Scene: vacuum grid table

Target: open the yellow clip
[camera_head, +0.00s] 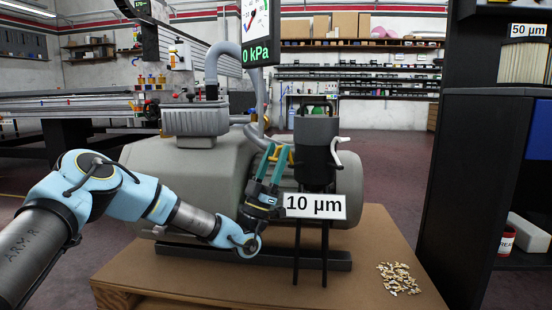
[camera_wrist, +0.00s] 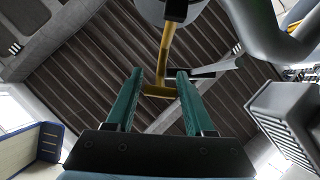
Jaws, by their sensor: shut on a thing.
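The yellow clip (camera_wrist: 165,58) is a bent yellow bar in the wrist view. It hangs from a round grey part at the top and ends in a short crosspiece between my teal fingers. In the head view my gripper (camera_head: 277,148) points up in front of the grey pump, just left of a black filter housing (camera_head: 316,150). Only a little yellow shows by the fingertips there, and the fingers partly hide it.
The grey pump tank (camera_head: 190,185) stands on a wooden pallet (camera_head: 385,240). A "10 µm" sign (camera_head: 315,206) is right of my gripper. Small pellets (camera_head: 398,278) lie at the pallet's right. A dark shelf (camera_head: 480,170) stands further right. A grey hose (camera_wrist: 270,45) passes close on the right.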

